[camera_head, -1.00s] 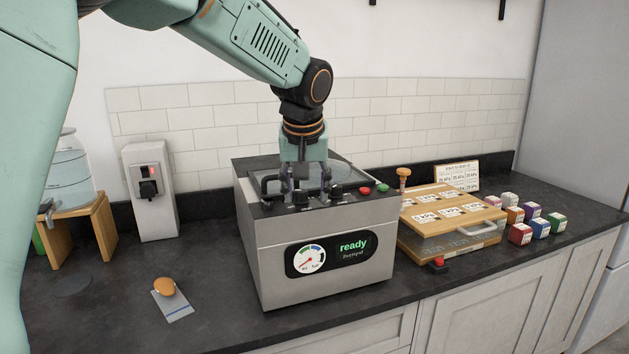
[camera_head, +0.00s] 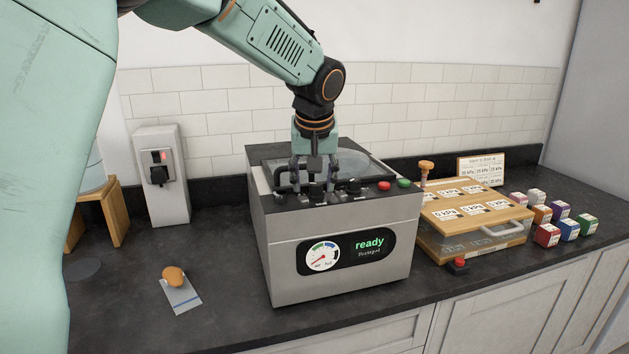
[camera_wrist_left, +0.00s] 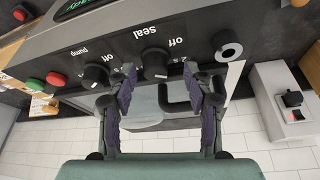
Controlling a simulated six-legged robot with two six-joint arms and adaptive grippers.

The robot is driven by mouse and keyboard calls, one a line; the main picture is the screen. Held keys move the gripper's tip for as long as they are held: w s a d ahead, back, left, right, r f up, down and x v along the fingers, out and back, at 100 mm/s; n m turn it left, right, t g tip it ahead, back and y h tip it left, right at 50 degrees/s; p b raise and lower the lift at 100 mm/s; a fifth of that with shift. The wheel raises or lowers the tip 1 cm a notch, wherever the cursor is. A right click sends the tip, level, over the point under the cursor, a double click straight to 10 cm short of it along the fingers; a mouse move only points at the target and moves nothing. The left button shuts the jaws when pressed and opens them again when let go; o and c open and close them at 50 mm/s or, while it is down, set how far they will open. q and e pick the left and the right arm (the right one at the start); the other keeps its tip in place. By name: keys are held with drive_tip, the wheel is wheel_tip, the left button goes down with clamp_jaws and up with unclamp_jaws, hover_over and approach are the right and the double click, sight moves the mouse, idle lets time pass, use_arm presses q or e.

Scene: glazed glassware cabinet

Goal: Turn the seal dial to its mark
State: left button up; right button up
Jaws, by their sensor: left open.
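The seal dial (camera_wrist_left: 155,63) is a black knob on the sealing machine's top panel, beside the words "Seal" and "off" in the left wrist view. Small time markings sit around it, partly hidden by the fingers; its pointer is too small to read. My left gripper (camera_wrist_left: 158,80) is open, one finger on each side of the dial. I cannot tell if they touch it. In the head view my left gripper (camera_head: 315,187) points down over the front panel of the steel machine (camera_head: 340,275) and partly hides the dial. My right gripper is not in view.
A pump dial (camera_wrist_left: 95,75) and a round metal-faced fitting (camera_wrist_left: 226,47) flank the seal dial. A red button (camera_head: 384,185) and green button (camera_head: 404,183) are at right. The display (camera_head: 368,243) reads "ready". A wooden-lidded case (camera_head: 470,210) and several coloured blocks (camera_head: 547,234) stand right.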

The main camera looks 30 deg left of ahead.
use_arm(q)
drive_tip(key=shift+w+d+f, duration=0.15)
drive_tip(key=shift+d, duration=0.15)
drive_tip(key=shift+s+d+r, duration=0.2)
drive_tip(key=shift+d, duration=0.2)
drive_tip(key=shift+s+a, duration=0.15)
drive_tip(key=shift+a, duration=0.25)
drive_tip(key=shift+c, duration=0.5)
drive_tip(key=shift+w+a+f, duration=0.2)
drive_tip(key=shift+a+f, duration=0.05)
drive_tip(key=shift+a, duration=0.05)
drive_tip(key=c, duration=0.3)
drive_tip(key=shift+w+d, duration=0.15)
drive_tip(key=shift+d, duration=0.25)
drive_tip(key=c, duration=0.3)
drive_tip(key=shift+s+a+r, duration=0.1)
drive_tip(key=shift+s+r, duration=0.1)
drive_tip(key=shift+s, duration=0.05)
drive_tip(key=c, duration=0.3)
drive_tip(key=shift+w, duration=0.15)
clamp_jaws()
